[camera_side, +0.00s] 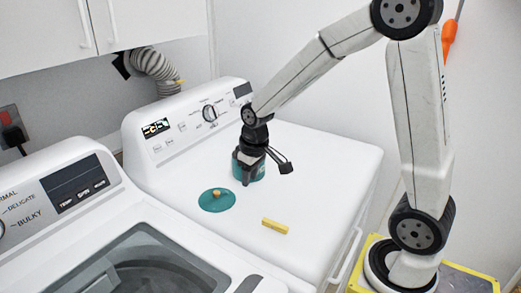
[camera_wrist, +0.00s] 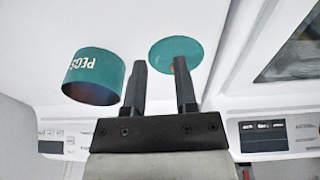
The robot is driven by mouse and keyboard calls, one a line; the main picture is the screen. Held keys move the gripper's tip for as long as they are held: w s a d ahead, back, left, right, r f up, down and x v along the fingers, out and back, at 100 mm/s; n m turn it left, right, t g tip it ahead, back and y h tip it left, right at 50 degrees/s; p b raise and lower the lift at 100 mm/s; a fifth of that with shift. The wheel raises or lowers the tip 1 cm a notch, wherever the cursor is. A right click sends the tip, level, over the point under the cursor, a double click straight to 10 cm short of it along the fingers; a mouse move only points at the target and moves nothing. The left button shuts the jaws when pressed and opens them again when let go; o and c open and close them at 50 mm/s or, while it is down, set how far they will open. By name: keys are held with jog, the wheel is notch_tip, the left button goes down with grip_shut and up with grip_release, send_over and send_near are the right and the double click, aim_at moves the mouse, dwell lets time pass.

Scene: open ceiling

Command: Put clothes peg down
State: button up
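A yellow clothes peg (camera_side: 275,226) lies on the white machine's top in the side view; I do not see it in the wrist view. A teal tub (camera_side: 248,176) stands behind it, partly hidden by my gripper. In the wrist view the tub (camera_wrist: 93,78), marked PEGS, is left of my fingers. A round teal lid with an orange knob (camera_side: 216,201) lies flat left of the peg; the lid also shows beyond my fingertips in the wrist view (camera_wrist: 172,48). My gripper (camera_wrist: 160,62) is open, with nothing between its fingers, above the machine's top and apart from the peg.
A second machine (camera_side: 130,235) with a dark glass lid stands at the front left. The control panel (camera_side: 195,120) rises along the back of the white top. The top (camera_side: 330,170) is clear to the right of the tub.

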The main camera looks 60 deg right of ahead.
jog(key=shift+t, duration=0.4)
jog(key=s+a+f, duration=0.1)
jog(key=s+a, duration=0.1)
jog(key=s, duration=0.1)
jog(key=s+a+f, duration=0.1)
jog(key=s, duration=0.2)
jog(key=s+a+f, duration=0.1)
jog(key=s+a, duration=0.1)
jog(key=s, duration=0.2)
jog(key=shift+s+a+f, duration=0.1)
jog(key=shift+a, duration=0.25)
